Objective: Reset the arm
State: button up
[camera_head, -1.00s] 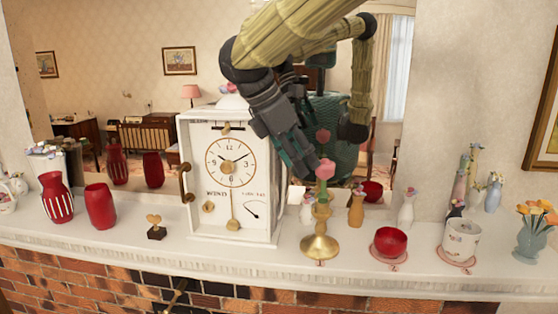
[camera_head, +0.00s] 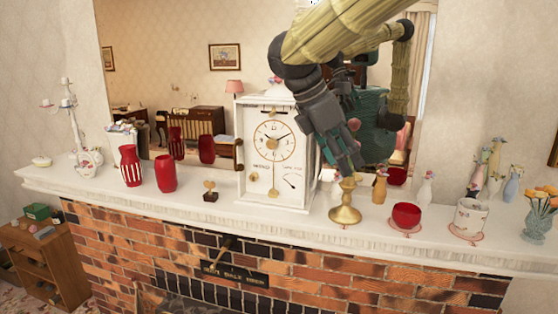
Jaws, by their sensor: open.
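My arm reaches in from the top of the view, over the mantel. My gripper (camera_head: 350,162) points down just right of the white clock (camera_head: 272,150), above the brass candlestick (camera_head: 346,208). It is open, and nothing shows held in it. From this view I cannot tell whether its fingertips touch the candlestick. The gripper covers the clock's upper right edge. The mirror (camera_head: 172,75) behind shows a reflection of my arm.
Left of the clock stand two red vases, one striped (camera_head: 130,166) and one plain (camera_head: 166,174), and a small heart ornament (camera_head: 210,191). To the right are a red bowl (camera_head: 406,215), a white cup (camera_head: 470,217) and a flower vase (camera_head: 538,220). Mantel edge (camera_head: 300,230) is clear.

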notch_tip(320, 180, down, 28)
jog(key=w+a+m+g+y+b, duration=0.1)
jog(key=w+m+g+y+b, duration=0.1)
jog(key=m+y+b, duration=0.1)
jog(key=s+f+m+y+b, duration=0.1)
jog(key=s+f+m+y, duration=0.3)
jog(key=f, duration=1)
jog(key=s+f+m+b, duration=0.2)
jog(key=s+f, duration=0.3)
jog(key=f, duration=0.8)
jog(key=s+d+f+m+b, duration=0.1)
jog(key=s+f+m, duration=0.2)
jog(key=s+f, duration=0.4)
jog(key=s+d+f+m+b, duration=0.1)
jog(key=s+d+f+m, duration=0.15)
jog(key=s+f, duration=0.55)
jog(key=s+d+f+m+b, duration=0.1)
jog(key=s+d+f+m, duration=0.2)
jog(key=s+f, duration=0.3)
jog(key=s+d+f+m+h+b, duration=0.1)
jog(key=s+d+f+m, duration=0.2)
jog(key=s, duration=0.4)
notch_tip(320, 180, down, 3)
jog(key=shift+s+d+r+b, duration=0.1)
jog(key=shift+s+d+b, duration=0.2)
jog(key=shift+d+b, duration=0.15)
jog(key=shift+m, duration=0.25)
